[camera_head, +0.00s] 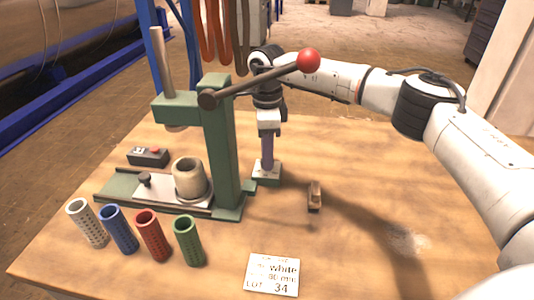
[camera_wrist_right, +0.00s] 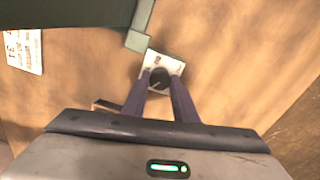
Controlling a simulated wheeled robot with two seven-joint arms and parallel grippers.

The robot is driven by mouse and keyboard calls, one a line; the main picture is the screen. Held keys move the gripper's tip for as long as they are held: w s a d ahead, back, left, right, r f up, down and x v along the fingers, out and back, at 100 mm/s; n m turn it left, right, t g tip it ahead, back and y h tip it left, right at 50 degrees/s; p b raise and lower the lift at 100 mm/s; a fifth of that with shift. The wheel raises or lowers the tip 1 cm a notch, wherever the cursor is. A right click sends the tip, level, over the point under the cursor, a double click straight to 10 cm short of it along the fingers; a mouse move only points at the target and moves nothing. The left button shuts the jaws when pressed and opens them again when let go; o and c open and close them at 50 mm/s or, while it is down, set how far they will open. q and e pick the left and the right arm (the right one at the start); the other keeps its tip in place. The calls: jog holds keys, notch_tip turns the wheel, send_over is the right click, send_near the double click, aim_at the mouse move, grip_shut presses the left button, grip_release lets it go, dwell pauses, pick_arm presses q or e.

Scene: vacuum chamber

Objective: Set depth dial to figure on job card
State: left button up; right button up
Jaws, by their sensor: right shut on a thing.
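The depth dial is a dark round knob (camera_wrist_right: 160,78) on a small pale plate (camera_head: 267,174) at the right foot of the green press (camera_head: 222,150). My right gripper (camera_head: 267,158) points straight down over the plate. In the right wrist view its two purple fingers (camera_wrist_right: 159,90) are closed on the knob's sides. The dial's marks are too small to read. The white job card (camera_head: 272,275) lies at the table's front; it reads "white", a figure in mm that looks like 80, and "LOT 34". My left gripper is not in view.
The press lever with a red ball (camera_head: 308,61) reaches out close to my right arm. A beige cup (camera_head: 189,179) stands on the press bed. A small wooden piece (camera_head: 315,196) lies right of the dial. The table's right side is clear.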

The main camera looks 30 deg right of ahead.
jog(key=m+p, duration=0.2)
jog(key=m, duration=0.4)
jog(key=shift+r, duration=0.15)
jog(key=m+p, duration=0.1)
jog(key=m, duration=0.5)
jog(key=shift+m, duration=0.3)
jog(key=m+p, duration=0.1)
jog(key=m, duration=0.9)
jog(key=shift+w+d+m, duration=0.1)
jog(key=shift+m, duration=0.3)
jog(key=o, duration=1)
jog(key=shift+o, duration=0.2)
